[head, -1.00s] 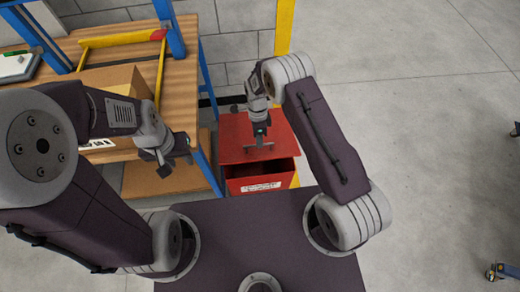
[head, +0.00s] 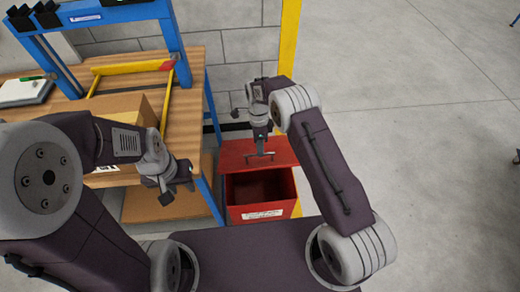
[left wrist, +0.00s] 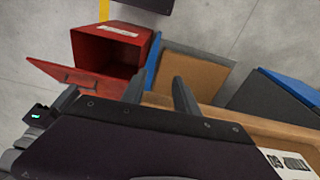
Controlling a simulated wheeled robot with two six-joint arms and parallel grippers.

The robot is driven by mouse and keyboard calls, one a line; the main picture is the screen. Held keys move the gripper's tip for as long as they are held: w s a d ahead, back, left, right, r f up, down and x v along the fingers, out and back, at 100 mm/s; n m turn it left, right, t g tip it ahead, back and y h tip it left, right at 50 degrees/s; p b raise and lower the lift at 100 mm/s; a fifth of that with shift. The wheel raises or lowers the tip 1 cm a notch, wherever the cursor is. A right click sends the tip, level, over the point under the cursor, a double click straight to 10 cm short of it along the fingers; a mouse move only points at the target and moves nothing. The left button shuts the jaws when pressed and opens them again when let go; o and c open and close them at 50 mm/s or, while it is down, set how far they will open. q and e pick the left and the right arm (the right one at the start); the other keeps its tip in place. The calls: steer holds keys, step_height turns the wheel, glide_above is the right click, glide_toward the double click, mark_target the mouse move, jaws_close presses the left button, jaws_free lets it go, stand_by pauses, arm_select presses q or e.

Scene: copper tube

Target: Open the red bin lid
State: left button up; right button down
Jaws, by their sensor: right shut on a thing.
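The red bin (head: 262,213) stands on the floor with its lid (head: 236,154) swung partly up and its dark inside showing. My right gripper (head: 260,153) is shut on the lid's grey handle (head: 268,157). The left wrist view also shows the bin (left wrist: 131,41), the raised lid (left wrist: 50,70) and the handle (left wrist: 82,79). My left gripper (head: 170,186) hangs beside the workbench, left of the bin. Its fingers (left wrist: 160,92) stand apart with nothing between them in the left wrist view.
A wooden workbench (head: 187,88) with blue posts stands left of the bin, with a cardboard box (head: 118,103) and a yellow frame on it. A yellow post (head: 289,40) and block wall are behind the bin. Open floor (head: 430,150) lies to the right.

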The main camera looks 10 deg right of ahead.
arm_select(q)
steer(key=shift+f, duration=0.15)
steer(key=c, duration=0.4)
steer(key=s+d+f+g, duration=0.1)
steer(key=s+d+g, duration=0.1)
steer(key=s+d+f+g, duration=0.1)
steer(key=s+d+g, duration=0.1)
steer(key=s+d+m+g, duration=0.1)
steer(key=s+d+g, duration=0.1)
steer(key=shift+s+d+f+h, duration=0.25)
steer(key=shift+d+f+h, duration=0.05)
steer(key=shift+f, duration=0.1)
jaws_close()
steer(key=m+t, duration=1.2)
steer(key=m, duration=2.3)
glide_toward(253, 167)
steer(key=shift+y, duration=0.4)
steer(key=w+f, duration=0.1)
steer(key=w, duration=0.1)
steer(key=w+f, duration=0.4)
steer(key=shift+w+d+f, duration=0.1)
steer(key=shift+w+d, duration=0.05)
steer(key=shift+d, duration=0.2)
